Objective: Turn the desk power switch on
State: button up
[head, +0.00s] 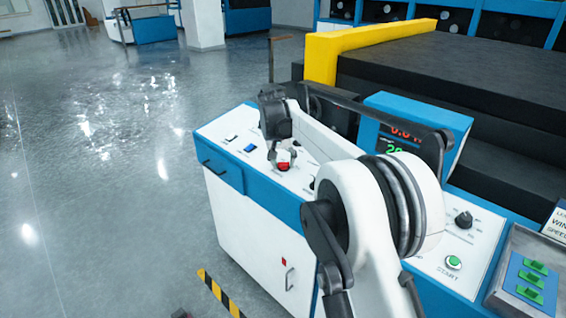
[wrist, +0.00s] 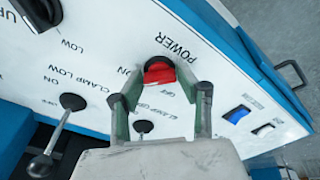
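The desk power switch is a red rotary knob (wrist: 160,72) on the white panel, next to the printed word POWER in the wrist view. ON is printed to its left, and another label below it is partly covered. The knob also shows in the head view (head: 284,167). My gripper (wrist: 166,82) is at the knob, its two green-edged fingers spread on either side of it. The fingers look open; whether either touches the knob I cannot tell. In the head view my gripper (head: 279,155) points down at the knob. The knob's exact setting is unclear.
A blue rocker switch (wrist: 237,114) and a white one (wrist: 263,129) sit right of the knob in the wrist view. Black-knobbed clamp levers (wrist: 72,102) stand to the left. A blue display box (head: 415,125) and green START button (head: 454,262) are farther along the desk.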

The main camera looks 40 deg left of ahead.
jog(key=o, duration=0.3)
jog(key=shift+r, duration=0.1)
jog(key=v, duration=1.1)
jog(key=shift+r, duration=0.4)
jog(key=shift+s, duration=0.1)
